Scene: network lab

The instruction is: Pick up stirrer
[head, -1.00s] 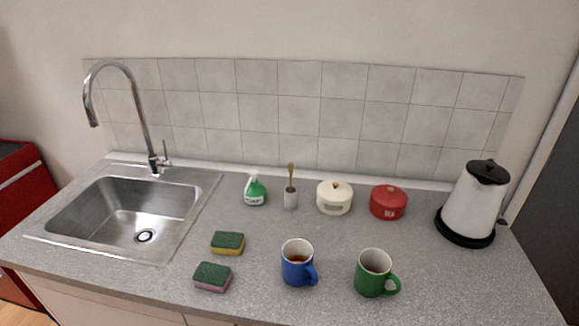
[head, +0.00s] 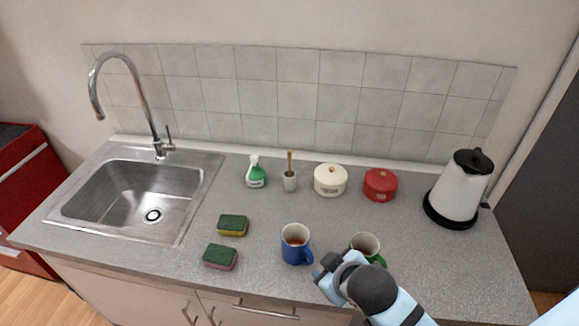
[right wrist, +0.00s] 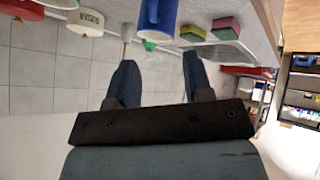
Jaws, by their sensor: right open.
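The stirrer (head: 289,160) is a thin wooden stick standing upright in a small grey-white cup (head: 290,182) near the back of the counter. A thin piece of it seems to show in the right wrist view (right wrist: 124,50), beyond the fingers. My right gripper (head: 324,267) is at the front of the counter, between the blue mug (head: 295,243) and the green mug (head: 365,243), well short of the stirrer. In the right wrist view its two fingers (right wrist: 158,62) are apart with nothing between them. My right arm hides part of the green mug. My left gripper is out of view.
A green soap bottle (head: 256,173) stands left of the cup; a cream pot (head: 330,181) and a red pot (head: 380,186) stand right. Two sponges (head: 232,225) (head: 220,257) lie front left, near the sink (head: 140,200). A kettle (head: 461,190) stands far right.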

